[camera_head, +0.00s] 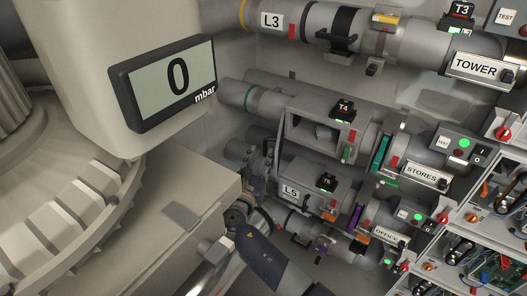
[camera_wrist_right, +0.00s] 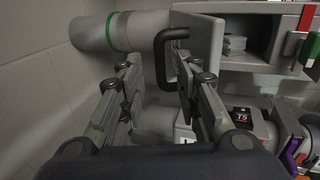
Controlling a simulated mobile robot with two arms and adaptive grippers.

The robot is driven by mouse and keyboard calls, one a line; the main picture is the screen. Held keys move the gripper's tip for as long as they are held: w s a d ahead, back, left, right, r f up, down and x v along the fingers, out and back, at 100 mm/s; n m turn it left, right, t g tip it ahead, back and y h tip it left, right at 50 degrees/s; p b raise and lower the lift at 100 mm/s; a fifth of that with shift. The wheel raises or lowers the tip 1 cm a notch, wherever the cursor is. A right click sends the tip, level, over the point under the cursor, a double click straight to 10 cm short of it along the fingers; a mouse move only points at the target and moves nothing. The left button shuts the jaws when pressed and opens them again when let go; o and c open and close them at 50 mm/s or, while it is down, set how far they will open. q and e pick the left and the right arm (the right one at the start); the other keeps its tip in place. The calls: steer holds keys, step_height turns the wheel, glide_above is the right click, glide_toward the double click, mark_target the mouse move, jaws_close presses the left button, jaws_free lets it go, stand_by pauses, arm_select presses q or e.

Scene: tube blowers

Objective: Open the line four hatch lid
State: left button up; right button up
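The line four housing (camera_head: 318,112), marked T4, sits on the middle tube behind a green ring, and its front shows an opening. In the right wrist view the line four lid (camera_wrist_right: 205,42) is a grey panel standing swung out to the left of the open compartment (camera_wrist_right: 248,42), where a stack of pale sheets shows. A black bar handle (camera_wrist_right: 160,62) is on the lid. My right gripper (camera_head: 260,160) is beside the housing's left end. In the wrist view its fingers (camera_wrist_right: 155,75) are apart, with the handle between or just in front of them; contact is unclear. My left gripper is not in view.
The line five tube (camera_head: 292,190) with its T5 box runs just below, close to my right gripper. The line three tube (camera_head: 320,22) runs above. A display reading 0 mbar (camera_head: 165,82) hangs at the left. Switch panels and electronics shelves (camera_head: 480,215) fill the right side.

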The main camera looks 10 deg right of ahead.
steer(key=v, duration=0.7)
steer(key=shift+s, duration=0.25)
steer(key=shift+a, duration=0.15)
steer(key=shift+c, duration=0.2)
